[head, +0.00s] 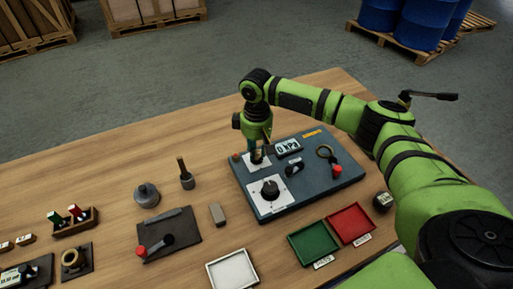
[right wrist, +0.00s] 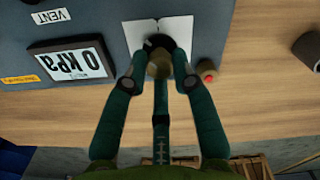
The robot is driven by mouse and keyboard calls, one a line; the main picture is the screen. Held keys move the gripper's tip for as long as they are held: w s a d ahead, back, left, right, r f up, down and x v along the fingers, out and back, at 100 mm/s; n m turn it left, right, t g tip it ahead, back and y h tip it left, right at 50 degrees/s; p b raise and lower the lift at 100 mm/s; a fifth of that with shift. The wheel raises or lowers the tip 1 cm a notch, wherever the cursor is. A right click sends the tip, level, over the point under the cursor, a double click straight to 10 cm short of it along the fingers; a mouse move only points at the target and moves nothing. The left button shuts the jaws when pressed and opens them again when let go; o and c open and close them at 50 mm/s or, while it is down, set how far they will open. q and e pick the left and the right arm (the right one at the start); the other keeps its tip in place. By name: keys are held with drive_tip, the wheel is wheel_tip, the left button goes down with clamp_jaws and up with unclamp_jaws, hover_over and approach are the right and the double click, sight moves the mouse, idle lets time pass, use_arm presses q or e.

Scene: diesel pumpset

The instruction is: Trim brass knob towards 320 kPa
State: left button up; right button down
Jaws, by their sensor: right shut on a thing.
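The blue-grey pump panel (head: 240,191) lies on the wooden table. Its display reads 0 kPa in the head view (head: 287,147) and upside down in the right wrist view (right wrist: 68,60). My right gripper (head: 258,153) points down at the panel's back left. In the right wrist view its teal fingers (right wrist: 158,80) are shut around a brass-brown knob (right wrist: 158,66), which sits on a dark round base over a white plate (right wrist: 175,27). In the head view the gripper mostly hides this knob. My left gripper is not in view.
Green (head: 314,244), red (head: 350,224) and white (head: 232,270) trays stand in front. Loose tools and parts lie to the left.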

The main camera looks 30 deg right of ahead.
drive_tip(key=shift+n+p, duration=0.4)
drive_tip(key=shift+p, duration=0.05)
drive_tip(key=n+p, duration=0.2)
drive_tip(key=shift+s+r+n, duration=0.1)
drive_tip(key=shift+n, duration=0.2)
drive_tip(key=shift+n+p, duration=0.65)
drive_tip(key=shift+n, duration=0.45)
drive_tip(key=shift+n+p, duration=0.35)
drive_tip(key=shift+n, duration=0.75)
drive_tip(key=shift+f, duration=0.2)
drive_tip(key=c, duration=1)
unclamp_jaws()
